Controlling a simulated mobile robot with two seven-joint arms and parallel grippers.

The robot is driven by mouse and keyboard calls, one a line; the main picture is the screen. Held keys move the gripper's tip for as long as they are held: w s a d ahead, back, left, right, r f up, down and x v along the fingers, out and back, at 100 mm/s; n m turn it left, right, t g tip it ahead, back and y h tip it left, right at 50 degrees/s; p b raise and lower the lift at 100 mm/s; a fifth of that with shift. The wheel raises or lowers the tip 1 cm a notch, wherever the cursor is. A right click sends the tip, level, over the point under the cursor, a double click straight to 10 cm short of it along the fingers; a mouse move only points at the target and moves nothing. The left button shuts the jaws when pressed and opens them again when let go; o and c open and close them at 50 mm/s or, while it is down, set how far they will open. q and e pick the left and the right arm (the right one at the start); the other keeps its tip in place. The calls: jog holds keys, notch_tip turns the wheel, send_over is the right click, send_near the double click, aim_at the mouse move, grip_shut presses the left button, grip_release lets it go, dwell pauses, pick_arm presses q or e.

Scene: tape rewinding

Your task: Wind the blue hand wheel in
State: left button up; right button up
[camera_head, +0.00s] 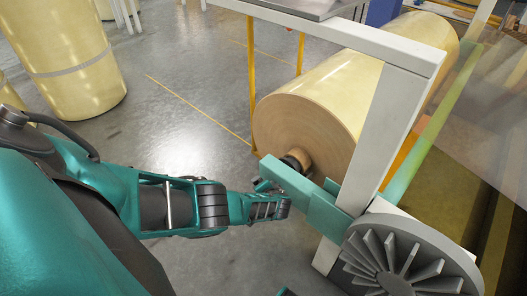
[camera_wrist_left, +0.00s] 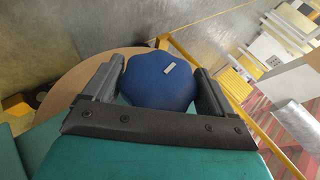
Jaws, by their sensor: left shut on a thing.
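The blue hand wheel (camera_wrist_left: 160,84) is a rounded, lobed knob with a small light label, seen in the left wrist view between the two dark fingers of my left gripper (camera_wrist_left: 157,68). The fingers are shut on it from both sides. In the head view my left gripper (camera_head: 266,187) reaches in from the left to the near end of the machine; I cannot make out the wheel there, where the gripper and a teal bar cover it.
A large tan roll (camera_head: 340,100) lies behind the wheel in a grey frame (camera_head: 385,125). A grey finned disc (camera_head: 405,265) stands at the lower right. Another upright roll (camera_head: 62,58) stands at the left. The grey floor (camera_head: 190,90) between is open.

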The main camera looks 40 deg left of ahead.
jog(key=shift+w+r, duration=0.15)
pick_arm(q)
jog(key=o, duration=0.8)
jog(key=shift+o, duration=0.2)
jog(key=shift+s+d+r+p, duration=0.3)
jog(key=shift+r+p, duration=0.2)
jog(key=shift+p, duration=0.1)
jog(key=p+v, duration=0.8)
jog(key=v, duration=0.3)
jog(key=shift+s+d, duration=0.15)
jog(key=shift+d, duration=0.2)
pick_arm(e)
notch_tip(320, 180, up, 6)
jog(key=s+d, duration=0.1)
jog(key=shift+d+h, duration=0.3)
jog(key=shift+d, duration=0.1)
